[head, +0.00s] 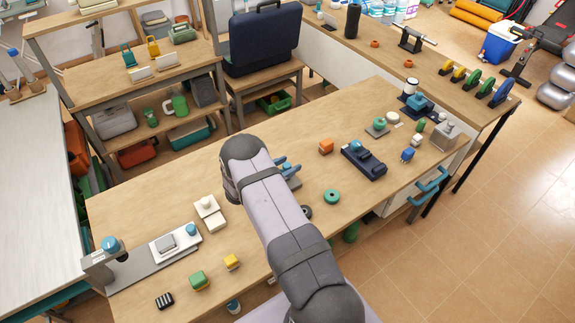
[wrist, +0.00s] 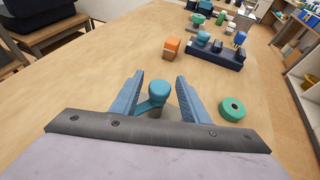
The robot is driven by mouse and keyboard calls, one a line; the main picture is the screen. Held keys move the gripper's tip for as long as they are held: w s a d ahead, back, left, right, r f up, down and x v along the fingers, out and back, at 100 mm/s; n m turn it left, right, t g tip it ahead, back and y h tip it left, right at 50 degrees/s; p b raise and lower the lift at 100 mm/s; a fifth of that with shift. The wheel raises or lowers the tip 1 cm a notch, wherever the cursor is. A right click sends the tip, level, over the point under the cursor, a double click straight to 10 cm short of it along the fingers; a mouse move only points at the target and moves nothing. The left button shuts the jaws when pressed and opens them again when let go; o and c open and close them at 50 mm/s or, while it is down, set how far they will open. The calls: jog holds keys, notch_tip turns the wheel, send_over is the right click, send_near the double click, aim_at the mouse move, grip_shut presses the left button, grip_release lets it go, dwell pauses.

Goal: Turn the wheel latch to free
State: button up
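My gripper (wrist: 158,80) is open, with its two blue fingers pointing away over the wooden bench. A blue round-topped knob with a side arm (wrist: 158,94) shows between the fingers. A gap shows on each side of the knob's top; whether its lower part touches a finger is unclear. In the head view my gripper (head: 288,168) is partly hidden by my arm, and a grey base (head: 291,183) shows beside it. I cannot tell for sure that this knob is the wheel latch. A green ring (wrist: 232,108) lies right of the fingers, also in the head view (head: 332,196).
An orange block (wrist: 171,48) and a dark blue fixture with a blue knob (wrist: 215,53) stand beyond the fingers. A grey fixture with a blue knob (head: 111,245) stands at the bench's left end. Bare bench lies left of my gripper.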

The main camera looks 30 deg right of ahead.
jog(key=c, duration=0.9)
jog(key=shift+o, duration=0.2)
jog(key=shift+f+m+g+b, duration=0.15)
jog(key=shift+m+g+b, duration=0.15)
jog(key=shift+b, duration=0.65)
jog(key=shift+w+f+m+g+h+b, duration=0.15)
jog(key=shift+m+g+h+b, duration=0.35)
jog(key=shift+b, duration=0.7)
jog(key=m+g+b, duration=0.1)
jog(key=b, duration=0.2)
jog(key=m+g+b, duration=0.1)
jog(key=g+b, duration=0.1)
jog(key=b, duration=0.1)
jog(key=shift+f+m+g, duration=0.2)
jog(key=shift+m+g, duration=0.1)
jog(key=shift+m, duration=0.1)
jog(key=m+g+b, duration=0.1)
jog(key=b, duration=0.1)
jog(key=m+g+b, duration=0.1)
jog(key=b, duration=0.2)
jog(key=shift+s+r+y, duration=0.2)
jog(key=shift+r+y, duration=0.1)
jog(key=shift+r+m+g+y+b, duration=0.15)
jog(key=shift+m+g+b, duration=0.5)
jog(key=shift+b, duration=0.85)
jog(key=shift+r+m+g+y+b, duration=0.1)
jog(key=shift+m+g+y+b, duration=0.15)
jog(key=shift+m+g+b, duration=0.85)
jog(key=shift+n+b, duration=0.45)
jog(key=shift+b, duration=0.05)
